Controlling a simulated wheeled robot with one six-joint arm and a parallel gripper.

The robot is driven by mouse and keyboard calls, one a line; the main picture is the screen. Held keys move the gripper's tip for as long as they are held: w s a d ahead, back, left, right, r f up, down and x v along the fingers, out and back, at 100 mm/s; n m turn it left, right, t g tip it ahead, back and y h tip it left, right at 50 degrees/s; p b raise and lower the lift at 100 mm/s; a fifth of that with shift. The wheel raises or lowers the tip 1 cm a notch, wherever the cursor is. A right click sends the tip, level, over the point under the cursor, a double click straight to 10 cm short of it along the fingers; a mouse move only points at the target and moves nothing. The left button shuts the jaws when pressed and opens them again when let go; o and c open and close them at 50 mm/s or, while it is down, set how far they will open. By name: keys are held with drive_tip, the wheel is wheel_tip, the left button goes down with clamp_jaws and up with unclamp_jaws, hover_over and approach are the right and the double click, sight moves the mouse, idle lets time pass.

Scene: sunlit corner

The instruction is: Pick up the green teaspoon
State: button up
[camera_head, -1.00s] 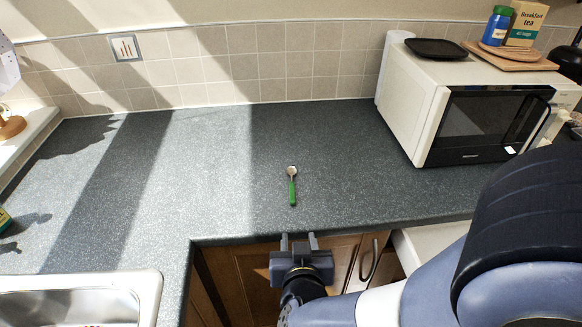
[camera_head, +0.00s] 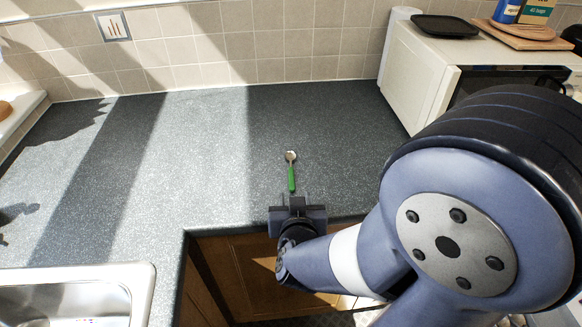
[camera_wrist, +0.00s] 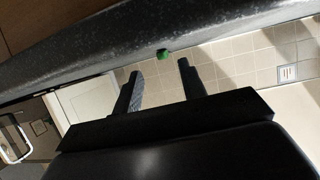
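The green teaspoon (camera_head: 291,178) lies on the dark speckled countertop. Its metal bowl points to the back wall and its green handle points toward the front edge. In the wrist view the green handle end (camera_wrist: 163,54) shows at the counter edge, between the lines of the two fingers and beyond their tips. My gripper (camera_head: 297,202) is at the counter's front edge, just in front of the handle end. In the wrist view its two fingers (camera_wrist: 158,68) stand apart with nothing between them.
The countertop (camera_head: 200,150) around the spoon is clear. A white microwave (camera_head: 415,85) stands at the back right with a black tray (camera_head: 445,25) on top. A metal sink (camera_head: 80,295) is at the front left. Wooden cupboards (camera_head: 245,275) lie below the counter edge.

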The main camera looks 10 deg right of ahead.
sight(292, 186)
drive_tip(key=x, duration=0.4)
drive_tip(key=shift+w+a+r, duration=0.1)
drive_tip(key=shift+w+a, duration=0.05)
drive_tip(key=shift+w, duration=0.2)
drive_tip(key=shift+c, duration=0.6)
clamp_jaws()
